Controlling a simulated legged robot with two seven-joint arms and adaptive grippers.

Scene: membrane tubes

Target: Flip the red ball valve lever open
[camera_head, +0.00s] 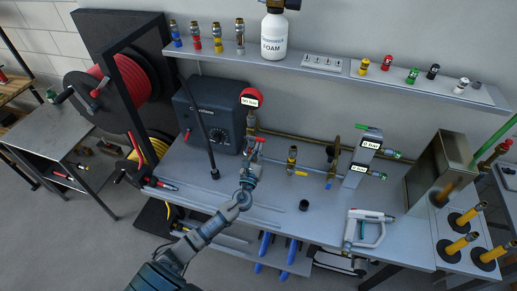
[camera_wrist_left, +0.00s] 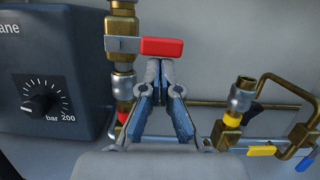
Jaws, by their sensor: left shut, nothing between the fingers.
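The red ball valve lever (camera_wrist_left: 162,46) lies level and points right from its brass valve (camera_wrist_left: 123,25) on an upright pipe. In the head view the red lever (camera_head: 261,139) is small, just above my left gripper (camera_head: 254,161). In the left wrist view the fingertips of my left gripper (camera_wrist_left: 160,66) are together, empty, just below the lever's red grip. I cannot tell whether they touch it. My right gripper is not in view.
A dark box with a dial (camera_wrist_left: 42,108) stands left of the valve. A pipe with a yellow-handled valve (camera_wrist_left: 231,119) and a blue lever (camera_wrist_left: 305,163) are to the right. A round gauge (camera_head: 251,98) is above, under a shelf (camera_head: 330,66). The bench front (camera_head: 285,208) is mostly clear.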

